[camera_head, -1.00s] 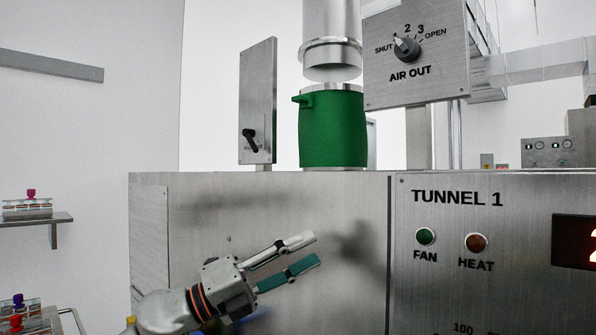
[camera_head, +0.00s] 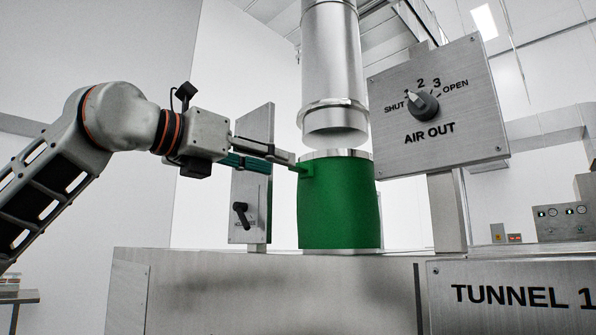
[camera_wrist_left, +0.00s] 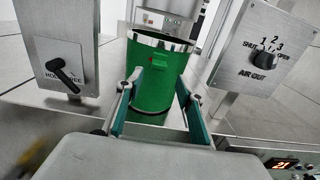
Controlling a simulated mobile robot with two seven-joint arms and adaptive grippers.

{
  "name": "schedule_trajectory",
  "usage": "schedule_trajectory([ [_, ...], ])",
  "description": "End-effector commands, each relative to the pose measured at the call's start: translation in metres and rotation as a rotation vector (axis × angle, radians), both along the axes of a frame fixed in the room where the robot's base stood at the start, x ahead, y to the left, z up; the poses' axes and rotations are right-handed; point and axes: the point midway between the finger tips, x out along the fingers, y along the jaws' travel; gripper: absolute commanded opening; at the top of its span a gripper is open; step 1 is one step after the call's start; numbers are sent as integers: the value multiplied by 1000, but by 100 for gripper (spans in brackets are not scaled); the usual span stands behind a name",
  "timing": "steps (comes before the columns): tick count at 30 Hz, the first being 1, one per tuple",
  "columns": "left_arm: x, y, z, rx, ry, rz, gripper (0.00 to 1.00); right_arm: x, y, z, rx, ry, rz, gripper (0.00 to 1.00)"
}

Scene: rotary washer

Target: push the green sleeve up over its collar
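The green sleeve (camera_head: 338,205) stands upright on top of the steel housing, around a metal tube whose bright rim (camera_head: 336,154) shows above it. It also shows in the left wrist view (camera_wrist_left: 158,90). A green tab (camera_head: 306,170) sticks out on its upper left side. A steel pipe with a flared collar (camera_head: 333,117) hangs above, with a gap between it and the rim. My left gripper (camera_head: 291,160) is at the tab's height, its tips close to it. In the left wrist view my left gripper (camera_wrist_left: 158,80) is open, fingers apart; contact with the tab is unclear.
A panel with a black lever (camera_head: 241,214) stands left of the sleeve, behind my gripper. The AIR OUT box (camera_head: 435,145) with its knob is close on the right. The steel housing (camera_head: 250,290) lies below. Open room is at the left.

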Motion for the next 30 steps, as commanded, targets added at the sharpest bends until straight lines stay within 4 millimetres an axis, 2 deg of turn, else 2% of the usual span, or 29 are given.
schedule_trajectory([
  [5,1,1,10,6,-15,24,38,0,0,2,0,1,0,40],
  [19,46,-45,10,6,-13,21,38,-2,0,23,-1,2,0,40],
  [30,53,-51,8,6,-16,22,38,-3,-2,21,-3,7,-3,40],
])
